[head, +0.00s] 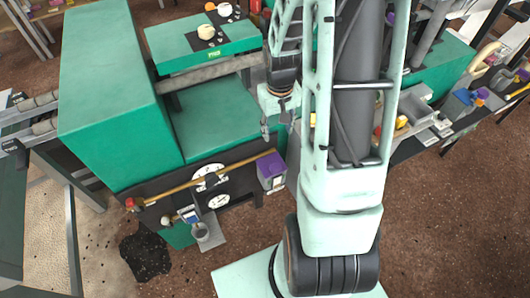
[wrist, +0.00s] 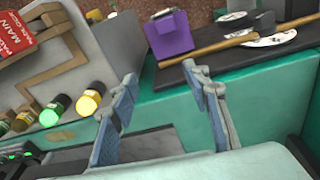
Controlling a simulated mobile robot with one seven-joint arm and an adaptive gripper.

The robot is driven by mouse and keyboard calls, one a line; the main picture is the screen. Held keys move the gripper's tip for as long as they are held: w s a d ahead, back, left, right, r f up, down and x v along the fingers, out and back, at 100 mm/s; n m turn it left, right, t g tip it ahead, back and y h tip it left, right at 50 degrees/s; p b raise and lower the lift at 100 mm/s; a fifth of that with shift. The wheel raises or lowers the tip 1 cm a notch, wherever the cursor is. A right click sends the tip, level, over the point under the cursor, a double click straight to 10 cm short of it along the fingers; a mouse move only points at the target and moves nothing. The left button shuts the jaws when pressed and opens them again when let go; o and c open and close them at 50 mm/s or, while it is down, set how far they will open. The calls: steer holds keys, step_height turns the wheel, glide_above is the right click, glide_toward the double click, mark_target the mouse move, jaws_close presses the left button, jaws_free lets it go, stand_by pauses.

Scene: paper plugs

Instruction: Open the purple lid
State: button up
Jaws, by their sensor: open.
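The purple lid (head: 270,164) sits on a grey box (head: 272,182) at the right end of the black front panel, below the green machine top. In the wrist view the purple lid (wrist: 169,35) is at the upper middle, ahead of my fingertips, and looks closed. My gripper (head: 279,128) is above and behind the lid in the head view, over the green machine. In the wrist view my gripper (wrist: 160,70) has its two fingers spread wide with nothing between them, apart from the lid.
A wooden rod (head: 210,180) runs along the black panel (head: 150,190) beside the lid, with round white dials (head: 209,175) behind it. The green machine (wrist: 260,80) lies under my fingers. Lit green (wrist: 52,112) and yellow (wrist: 89,101) buttons stand at the left.

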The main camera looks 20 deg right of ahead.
mark_target(275, 166)
steer(key=shift+n+g+y, duration=0.3)
steer(key=shift+n+g, duration=0.1)
steer(key=shift+n, duration=0.1)
steer(key=s+f, duration=0.1)
steer(key=f, duration=0.3)
steer(key=s+a+f, duration=0.1)
steer(key=f, duration=0.4)
steer(key=s+f, duration=0.1)
steer(key=f, duration=0.3)
steer(key=shift+s+a+f+b, duration=0.1)
steer(key=shift+a+f+b, duration=0.25)
jaws_close()
